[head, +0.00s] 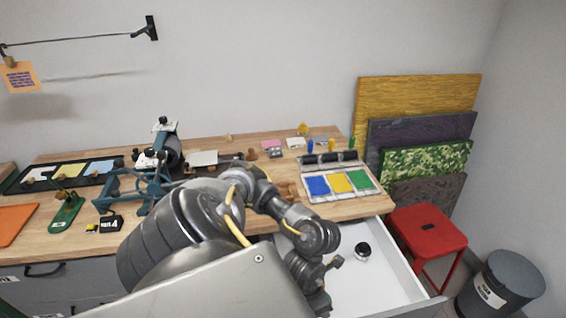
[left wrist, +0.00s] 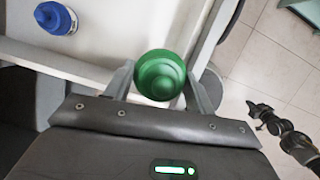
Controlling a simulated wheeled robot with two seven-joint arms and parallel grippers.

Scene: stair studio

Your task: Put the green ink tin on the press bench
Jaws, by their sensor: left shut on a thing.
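My left gripper (left wrist: 160,78) is shut on the green ink tin (left wrist: 160,70), seen from above in the left wrist view with a finger on each side. The tin is near the pale wall of the open drawer; its exact height is unclear. In the head view my left arm reaches down over the drawer, and the green tin is not recognisable there. The wooden bench (head: 355,208) carries a teal press (head: 135,190).
The open white drawer (head: 385,285) holds a black-and-white round thing (head: 362,250). A blue tin (left wrist: 56,18) lies there in the wrist view. An ink tray (head: 340,180) stands at the bench's right end. A red stool (head: 428,230) and grey bin (head: 500,285) stand right.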

